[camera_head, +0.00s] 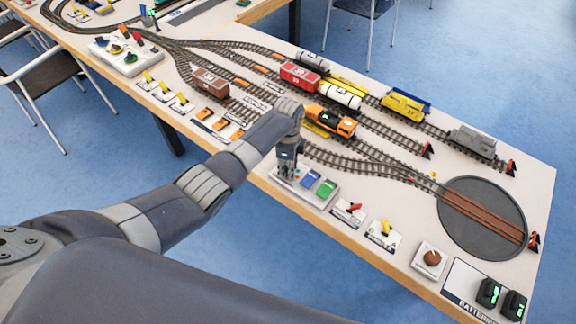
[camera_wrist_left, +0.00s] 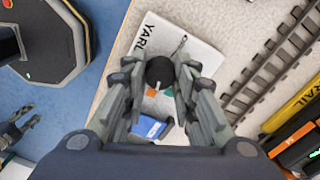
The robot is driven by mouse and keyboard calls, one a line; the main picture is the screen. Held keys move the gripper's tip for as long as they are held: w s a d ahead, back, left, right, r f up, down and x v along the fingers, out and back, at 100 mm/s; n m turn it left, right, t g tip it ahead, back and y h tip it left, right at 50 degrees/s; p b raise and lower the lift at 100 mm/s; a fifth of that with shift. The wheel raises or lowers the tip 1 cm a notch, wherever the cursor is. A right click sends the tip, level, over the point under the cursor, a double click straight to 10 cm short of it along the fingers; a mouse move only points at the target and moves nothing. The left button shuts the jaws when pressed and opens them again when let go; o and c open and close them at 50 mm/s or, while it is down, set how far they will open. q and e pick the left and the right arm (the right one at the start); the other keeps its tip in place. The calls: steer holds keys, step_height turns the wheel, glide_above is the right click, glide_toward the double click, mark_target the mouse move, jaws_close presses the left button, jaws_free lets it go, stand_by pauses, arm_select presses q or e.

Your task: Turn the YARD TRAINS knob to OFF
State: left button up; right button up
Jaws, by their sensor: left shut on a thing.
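The yard panel (camera_head: 325,203) is a pale plate near the table's front edge, with a blue and a green block on it. In the left wrist view its plate (camera_wrist_left: 195,45) carries dark lettering, partly cut off, beginning "YAR". A round black knob (camera_wrist_left: 160,72) with a white pointer line stands on it. My left gripper (camera_head: 287,172) points down over the panel's left end. In the wrist view its fingers (camera_wrist_left: 159,84) are closed around the knob, one on each side. The OFF mark cannot be made out. What looks like my right gripper (camera_wrist_left: 20,128) shows small at the wrist view's left edge.
Beside the panel are a red lever (camera_head: 354,208), a yellow lever (camera_head: 385,227) and a brown knob (camera_head: 432,258). Tracks hold an orange locomotive (camera_head: 332,121) and several wagons behind my arm. A dark turntable (camera_head: 468,235) lies at the right.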

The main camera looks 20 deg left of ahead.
arm_select(q)
steer(key=n+p, duration=0.1)
steer(key=n, duration=0.2)
steer(key=shift+r, duration=0.1)
steer(key=n+p, duration=0.1)
steer(key=n, duration=0.2)
steer(key=shift+n, duration=0.4)
steer(key=n+p, duration=0.1)
steer(key=n, duration=0.2)
steer(key=shift+n, duration=0.3)
steer(key=n+p, duration=0.1)
steer(key=n, duration=0.3)
steer(key=shift+n, duration=0.3)
steer(key=n, duration=0.3)
steer(key=shift+n, duration=0.3)
steer(key=n, duration=0.4)
steer(key=shift+p, duration=0.35)
steer(key=n, duration=0.4)
steer(key=shift+n, duration=2.2)
